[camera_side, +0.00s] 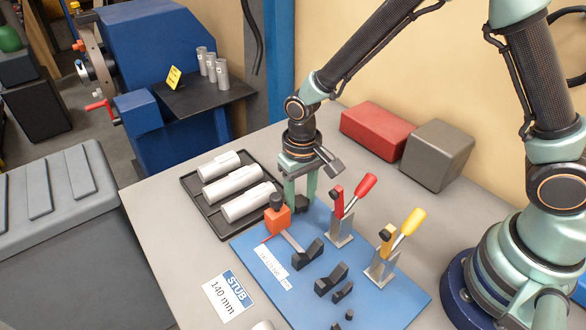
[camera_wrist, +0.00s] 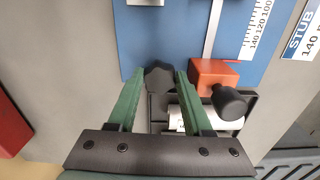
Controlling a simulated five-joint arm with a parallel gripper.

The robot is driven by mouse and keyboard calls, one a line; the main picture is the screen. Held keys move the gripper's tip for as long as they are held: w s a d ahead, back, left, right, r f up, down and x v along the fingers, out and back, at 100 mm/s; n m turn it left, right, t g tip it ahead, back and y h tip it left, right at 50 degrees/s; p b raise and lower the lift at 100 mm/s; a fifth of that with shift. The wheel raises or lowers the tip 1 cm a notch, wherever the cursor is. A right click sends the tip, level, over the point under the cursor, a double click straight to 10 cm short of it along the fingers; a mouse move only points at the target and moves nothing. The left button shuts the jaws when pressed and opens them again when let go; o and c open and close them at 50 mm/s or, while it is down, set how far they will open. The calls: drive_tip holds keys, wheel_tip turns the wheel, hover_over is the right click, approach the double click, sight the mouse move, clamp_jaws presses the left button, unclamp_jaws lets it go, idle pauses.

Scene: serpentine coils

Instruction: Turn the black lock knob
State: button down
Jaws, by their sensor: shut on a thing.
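A black star-shaped knob (camera_wrist: 159,78) sits at the edge of the blue board (camera_wrist: 150,40), between my fingertips in the wrist view. My gripper (camera_wrist: 160,80) is shut on it, a green finger on each side. In the side view my gripper (camera_side: 302,198) points down at the board's back edge, and the dark knob (camera_side: 302,204) shows low between the fingers, partly hidden. Beside it is an orange block (camera_side: 277,219) with its own round black knob (camera_side: 277,201) on top; the block also shows in the wrist view (camera_wrist: 212,73).
A red-handled clamp (camera_side: 341,215) and a yellow-handled clamp (camera_side: 385,255) stand close on the right. Black V-blocks (camera_side: 307,253) are in front. A black tray (camera_side: 203,210) with silver cylinders lies left. A red box (camera_side: 377,130) and a grey box (camera_side: 437,154) stand behind.

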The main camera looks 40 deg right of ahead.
drive_tip(key=shift+c, duration=1.5)
unclamp_jaws()
